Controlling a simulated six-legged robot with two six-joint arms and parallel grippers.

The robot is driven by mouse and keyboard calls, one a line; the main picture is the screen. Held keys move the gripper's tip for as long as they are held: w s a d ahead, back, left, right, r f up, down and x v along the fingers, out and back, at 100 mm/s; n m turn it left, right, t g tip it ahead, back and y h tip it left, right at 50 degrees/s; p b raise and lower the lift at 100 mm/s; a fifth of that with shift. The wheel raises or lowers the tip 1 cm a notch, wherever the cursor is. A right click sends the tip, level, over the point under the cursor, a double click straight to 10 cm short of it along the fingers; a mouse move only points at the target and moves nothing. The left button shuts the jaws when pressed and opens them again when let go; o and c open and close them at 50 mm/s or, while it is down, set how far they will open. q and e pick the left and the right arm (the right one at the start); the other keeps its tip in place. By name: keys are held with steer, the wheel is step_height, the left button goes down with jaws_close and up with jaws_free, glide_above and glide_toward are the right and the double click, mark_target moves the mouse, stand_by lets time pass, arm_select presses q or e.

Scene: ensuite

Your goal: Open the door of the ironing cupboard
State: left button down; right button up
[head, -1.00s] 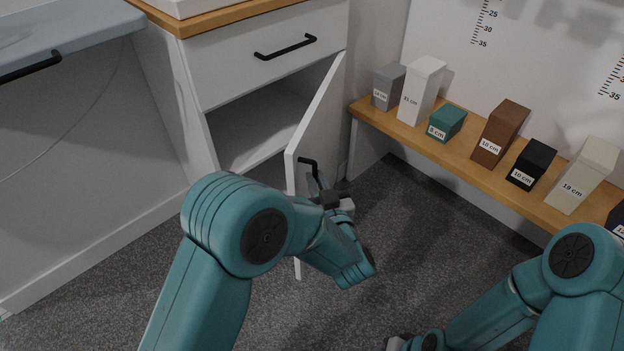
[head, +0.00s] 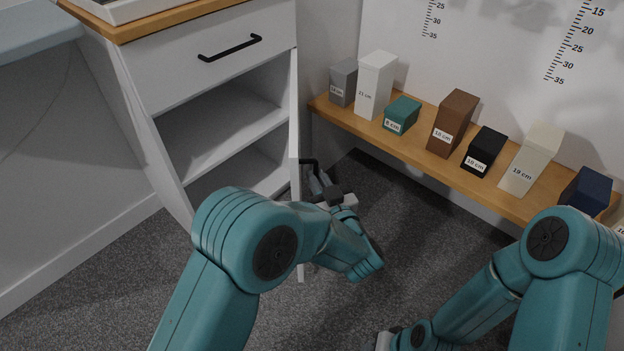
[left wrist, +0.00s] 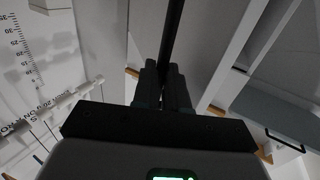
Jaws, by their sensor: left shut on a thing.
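The ironing cupboard (head: 220,120) is white with a wooden top, at the left in the head view. Its lower compartment stands open and shows a shelf (head: 232,117). The white door (head: 295,110) is swung out and seen nearly edge-on. Its black handle (head: 310,161) is on the face turned right. My left gripper (head: 318,180) is at the handle. In the left wrist view its fingers (left wrist: 164,88) are shut on the dark bar of the handle (left wrist: 172,35). My right arm is at the lower right; its gripper (head: 385,342) is mostly cut off by the bottom edge.
A wooden bench (head: 420,150) with several labelled blocks runs along the wall at the right, near the door's swing. A closed drawer (head: 215,55) sits above the open compartment. A grey-blue board (head: 35,30) is at the far left. Carpet (head: 420,235) is clear between bench and arms.

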arm_select(q)
steer(key=shift+w+d+r, duration=0.25)
steer(key=shift+d, duration=0.05)
steer(key=c, duration=1.2)
jaws_free()
steer(key=shift+w+f, duration=0.1)
steer(key=shift+f, duration=0.1)
steer(key=shift+d, duration=0.1)
steer(key=shift+s, duration=0.2)
